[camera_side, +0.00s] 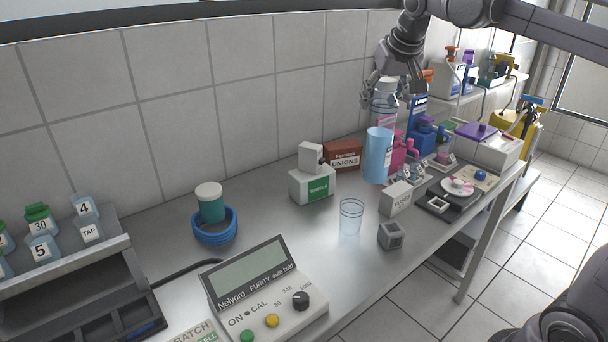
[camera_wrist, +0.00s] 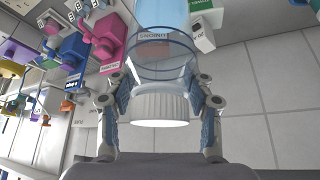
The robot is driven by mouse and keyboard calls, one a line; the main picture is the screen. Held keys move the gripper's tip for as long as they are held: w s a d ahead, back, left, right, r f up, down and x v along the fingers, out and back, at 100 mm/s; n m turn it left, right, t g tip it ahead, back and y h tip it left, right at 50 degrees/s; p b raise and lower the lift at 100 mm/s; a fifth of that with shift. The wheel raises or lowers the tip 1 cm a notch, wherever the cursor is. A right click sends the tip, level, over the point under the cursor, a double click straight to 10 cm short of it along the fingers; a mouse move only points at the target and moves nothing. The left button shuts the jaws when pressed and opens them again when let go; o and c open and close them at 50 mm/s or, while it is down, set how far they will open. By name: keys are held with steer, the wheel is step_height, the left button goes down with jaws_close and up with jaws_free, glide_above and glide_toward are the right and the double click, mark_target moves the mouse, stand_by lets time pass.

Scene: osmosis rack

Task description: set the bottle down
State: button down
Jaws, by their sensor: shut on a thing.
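My gripper (camera_side: 388,86) is shut on the bottle near its white cap, in the upper right of the side view. The bottle (camera_side: 377,155) is upright, clear at the top and light blue in its lower part. In the wrist view the fingers of my gripper (camera_wrist: 160,100) lie on both sides of the white cap, and the bottle (camera_wrist: 187,12) runs away from me to the top edge. The bottle's base is over the bench (camera_side: 300,232); I cannot tell whether it touches.
An unions box (camera_side: 343,156) stands left. Bare bench lies around the beaker.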

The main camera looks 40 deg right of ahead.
steer(key=s+a+f+n+y, duration=0.1)
steer(key=s+a+f+n, duration=0.15)
steer(key=s+a, duration=0.6)
steer(key=w+a+f, duration=0.2)
steer(key=a+f, duration=0.7)
steer(key=f, duration=0.2)
steer(key=shift+a+f, duration=0.15)
steer(key=shift+f, duration=0.15)
steer(key=shift+w+f, duration=0.1)
steer(key=c, duration=0.5)
jaws_free()
